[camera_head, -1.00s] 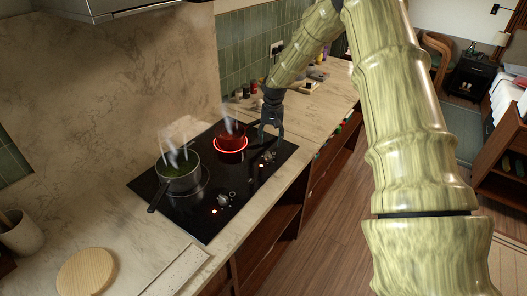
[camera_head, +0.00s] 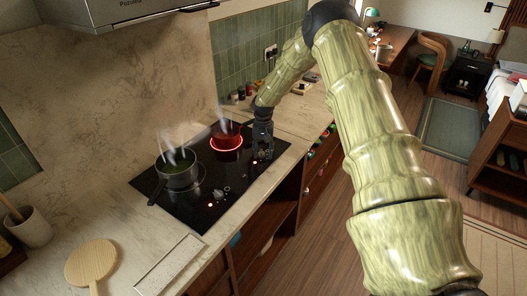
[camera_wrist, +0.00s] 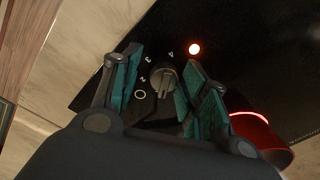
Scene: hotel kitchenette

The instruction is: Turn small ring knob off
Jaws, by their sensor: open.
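A round dark knob (camera_wrist: 163,77) sits on the black hob (camera_head: 180,212), with printed marks around it and a lit red indicator (camera_wrist: 194,48) beside it. My gripper (camera_wrist: 160,86) is open, with one teal-padded finger on each side of this knob; I cannot tell whether either finger touches it. In the head view, my gripper (camera_head: 262,150) is low at the hob's right end and hides this knob. The small ring (camera_head: 226,145) glows red under a red pot (camera_head: 222,132), which steams.
A grey pot (camera_head: 177,172) with green contents steams on the other ring, its handle toward the front left. Another knob (camera_head: 222,193) sits at the hob's front, with a lit indicator. A round wooden board (camera_head: 90,262) lies on the left counter.

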